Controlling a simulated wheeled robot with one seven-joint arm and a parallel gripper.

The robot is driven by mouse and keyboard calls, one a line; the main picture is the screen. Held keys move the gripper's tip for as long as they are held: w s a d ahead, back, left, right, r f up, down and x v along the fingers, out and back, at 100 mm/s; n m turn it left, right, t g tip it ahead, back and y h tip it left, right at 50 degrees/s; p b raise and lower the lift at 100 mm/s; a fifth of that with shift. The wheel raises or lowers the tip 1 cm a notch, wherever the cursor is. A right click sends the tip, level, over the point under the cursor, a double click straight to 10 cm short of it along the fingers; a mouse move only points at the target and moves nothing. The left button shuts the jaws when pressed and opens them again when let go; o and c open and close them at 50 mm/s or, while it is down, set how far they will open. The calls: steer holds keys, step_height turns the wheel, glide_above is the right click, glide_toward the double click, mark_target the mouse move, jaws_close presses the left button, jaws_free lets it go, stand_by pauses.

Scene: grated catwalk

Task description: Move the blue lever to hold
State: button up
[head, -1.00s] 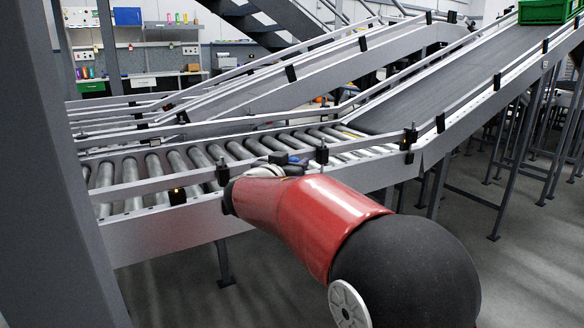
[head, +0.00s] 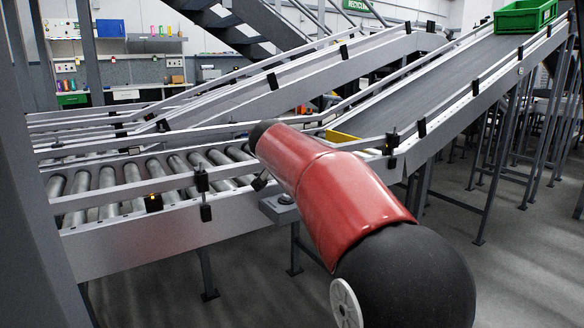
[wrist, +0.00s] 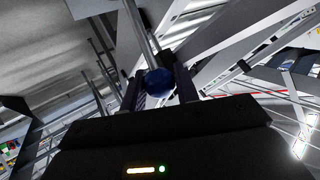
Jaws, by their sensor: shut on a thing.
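The blue lever shows in the wrist view as a round blue knob (wrist: 159,82) on a grey metal rod. My gripper (wrist: 162,88) has its two dark fingers on either side of the knob and is shut on it. In the head view my red and black arm reaches to the conveyor's near side and hides the gripper and the lever. I cannot read any position marks for the lever.
The roller conveyor (head: 105,182) runs across the left, with its side rail close to my arm. A dark inclined belt (head: 430,80) rises to the right towards a green crate (head: 524,16). A grey post stands at the far left. The floor at lower right is clear.

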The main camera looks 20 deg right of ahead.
steer(key=shift+w+d+f, duration=0.1)
steer(key=shift+d+f, duration=0.2)
steer(key=shift+d, duration=0.1)
steer(key=shift+b, duration=0.3)
steer(key=o, duration=0.9)
steer(key=shift+r, duration=0.1)
steer(key=b+v, duration=0.1)
steer(key=v, duration=0.6)
steer(key=shift+s+a+r, duration=0.15)
steer(key=shift+s, duration=0.15)
steer(key=shift+s, duration=0.1)
